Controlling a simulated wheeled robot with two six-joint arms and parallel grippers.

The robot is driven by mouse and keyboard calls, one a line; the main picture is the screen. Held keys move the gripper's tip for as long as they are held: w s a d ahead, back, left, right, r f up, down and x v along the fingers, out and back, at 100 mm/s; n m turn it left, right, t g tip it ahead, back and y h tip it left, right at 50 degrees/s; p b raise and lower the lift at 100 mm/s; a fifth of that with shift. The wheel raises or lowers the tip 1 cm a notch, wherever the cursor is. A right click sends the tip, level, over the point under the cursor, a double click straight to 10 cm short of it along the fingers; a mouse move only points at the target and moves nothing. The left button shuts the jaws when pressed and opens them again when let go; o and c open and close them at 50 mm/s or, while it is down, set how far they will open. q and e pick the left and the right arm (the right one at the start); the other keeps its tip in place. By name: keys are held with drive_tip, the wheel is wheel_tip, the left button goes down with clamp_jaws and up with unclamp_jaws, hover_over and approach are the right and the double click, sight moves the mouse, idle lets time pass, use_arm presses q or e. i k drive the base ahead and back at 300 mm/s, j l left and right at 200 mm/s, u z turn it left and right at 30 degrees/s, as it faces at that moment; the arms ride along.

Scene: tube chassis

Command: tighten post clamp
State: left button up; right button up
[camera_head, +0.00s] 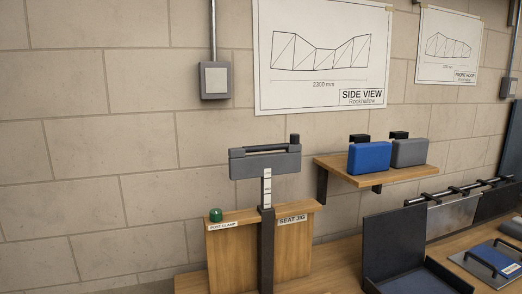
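The post clamp shows as a small green knob (215,215) on the top left of a wooden jig stand (232,262). A label reading "POST CLAMP" (223,226) sits just below it, and a "SEAT JIG" label (292,220) is on the right. A dark upright post (266,258) runs up the front middle of the stand. A pale marked strip (267,187) shows at its upper part. A grey block with a dark bar (265,163) sits on top. Neither of my grippers is in view. How tight the clamp is cannot be told.
A wooden wall shelf (385,176) at the right holds a blue case (370,157) and a grey case (409,152). A dark open tray (412,279) and a rack with a long rail (455,208) stand on the wooden bench. Posters hang on the block wall.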

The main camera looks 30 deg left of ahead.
sight(216, 215)
drive_tip(key=u, duration=1.25)
